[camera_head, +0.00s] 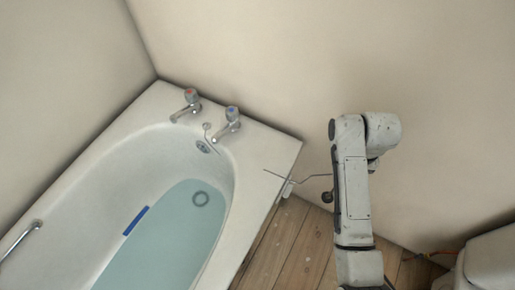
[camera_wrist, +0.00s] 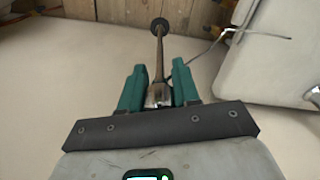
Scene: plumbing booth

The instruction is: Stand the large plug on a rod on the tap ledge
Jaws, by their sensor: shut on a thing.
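The large plug on a rod shows in the wrist view as a dark round disc (camera_wrist: 160,25) at the end of a thin brownish rod. My gripper (camera_wrist: 158,66), with green fingers, is shut on the rod's other end. In the head view the dark plug (camera_head: 327,196) shows just left of my arm, level with the bath's right end and clear of it. My gripper is hidden behind the arm there. The tap ledge (camera_head: 262,142) is the bath's white far rim, left of my arm. It carries a red-marked tap (camera_head: 188,104) and a blue-marked tap (camera_head: 229,122).
A thin bent wire (camera_head: 295,181) sticks out at the bath's right corner, between bath and plug; it also shows in the wrist view (camera_wrist: 245,31). A small wire with a ring (camera_head: 208,130) stands between the taps. The bath holds water. A white fixture (camera_head: 490,262) stands lower right.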

